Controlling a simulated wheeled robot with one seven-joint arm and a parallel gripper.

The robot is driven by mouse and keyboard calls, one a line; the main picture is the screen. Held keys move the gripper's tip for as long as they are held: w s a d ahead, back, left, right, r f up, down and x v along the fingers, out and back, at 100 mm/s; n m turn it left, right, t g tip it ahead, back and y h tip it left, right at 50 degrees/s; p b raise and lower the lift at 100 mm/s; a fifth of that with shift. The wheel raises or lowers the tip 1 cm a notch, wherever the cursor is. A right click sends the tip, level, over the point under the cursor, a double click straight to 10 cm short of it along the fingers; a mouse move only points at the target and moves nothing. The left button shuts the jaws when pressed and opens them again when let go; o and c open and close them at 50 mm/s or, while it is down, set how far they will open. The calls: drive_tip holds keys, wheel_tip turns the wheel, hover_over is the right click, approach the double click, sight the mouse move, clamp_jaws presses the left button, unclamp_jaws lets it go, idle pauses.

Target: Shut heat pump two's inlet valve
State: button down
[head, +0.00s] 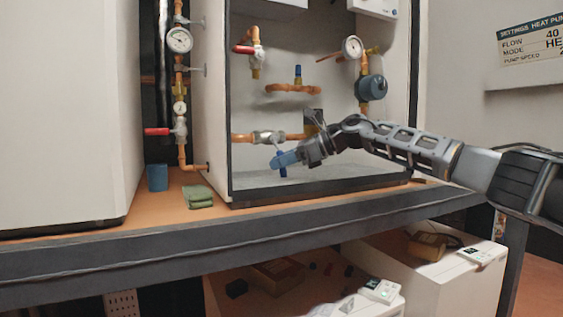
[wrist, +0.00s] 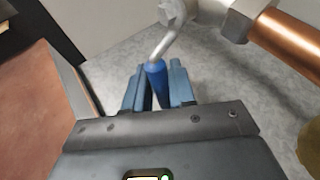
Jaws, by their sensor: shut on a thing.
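A silver valve (head: 268,137) sits on the lower copper pipe inside the open white cabinet in the head view. Its lever has a blue grip (head: 283,172) that hangs down below the pipe. In the wrist view the blue grip (wrist: 157,76) ends a bent metal lever (wrist: 166,42) that runs up to the valve body. My gripper (head: 284,160) reaches in from the right and is shut on the blue grip, one blue finger on each side of it. My fingers partly hide the grip in both views.
A red-handled valve (head: 249,50), a gauge (head: 351,47) and a teal pump (head: 371,88) are in the same cabinet. Another red-handled valve (head: 165,131) is on the pipe in the left gap. A green cloth (head: 198,197) and blue block (head: 157,178) lie on the bench.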

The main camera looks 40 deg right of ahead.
drive_tip(key=shift+a+f+y+b, duration=0.3)
drive_tip(key=shift+f+b, duration=0.05)
drive_tip(key=shift+b, duration=0.4)
drive_tip(key=shift+w+a+r+m+t+y+b, duration=0.15)
drive_tip(key=shift+a+m+t+y+b, duration=0.1)
drive_tip(key=shift+m+t+y+b, duration=0.25)
drive_tip(key=shift+r, duration=0.15)
drive_tip(key=c, duration=1)
unclamp_jaws()
drive_tip(key=shift+c, duration=0.2)
drive_tip(key=shift+b+v, duration=1)
drive_tip(key=shift+v, duration=2.85)
